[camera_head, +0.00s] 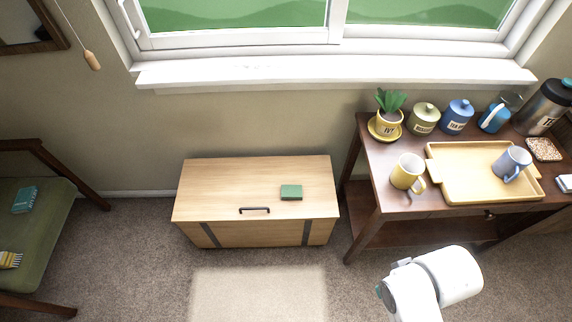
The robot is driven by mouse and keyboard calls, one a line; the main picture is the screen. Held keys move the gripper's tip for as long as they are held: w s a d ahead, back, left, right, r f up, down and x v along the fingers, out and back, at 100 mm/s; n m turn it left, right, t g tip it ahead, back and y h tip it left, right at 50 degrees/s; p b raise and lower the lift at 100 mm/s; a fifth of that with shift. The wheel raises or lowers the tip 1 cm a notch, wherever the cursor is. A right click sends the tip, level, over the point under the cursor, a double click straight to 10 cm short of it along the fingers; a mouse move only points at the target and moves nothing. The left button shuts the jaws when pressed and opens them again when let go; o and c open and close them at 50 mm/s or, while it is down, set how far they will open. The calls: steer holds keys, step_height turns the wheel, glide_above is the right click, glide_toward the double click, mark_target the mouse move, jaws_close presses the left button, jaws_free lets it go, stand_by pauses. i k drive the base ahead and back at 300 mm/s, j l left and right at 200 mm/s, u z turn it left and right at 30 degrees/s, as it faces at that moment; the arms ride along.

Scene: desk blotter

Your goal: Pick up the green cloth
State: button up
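A small green folded piece (291,192), which looks like the green cloth, lies flat on the lid of the light wooden chest (225,185), right of the lid's middle. Nothing touches it from above. The white links of my arm (445,275) show at the bottom right, in front of the dark table and well apart from the chest. My gripper's fingers do not show in this view.
The chest has a dark handle (255,210) at its front edge. A dark table (385,160) at right bears a yellow mug (407,172), a yellow tray (450,188), a blue mug (512,163) and canisters. A green-seated chair (45,225) stands at left. Carpet before the chest is clear.

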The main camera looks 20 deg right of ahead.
mark_target(291, 192)
steer(key=i+l+u, duration=0.1)
steer(key=u, duration=0.6)
steer(key=i+l+u, duration=0.2)
steer(key=l, duration=0.3)
steer(key=l+u, duration=0.25)
steer(key=l, duration=0.25)
steer(key=i+l+u, duration=0.2)
steer(key=l, duration=1.15)
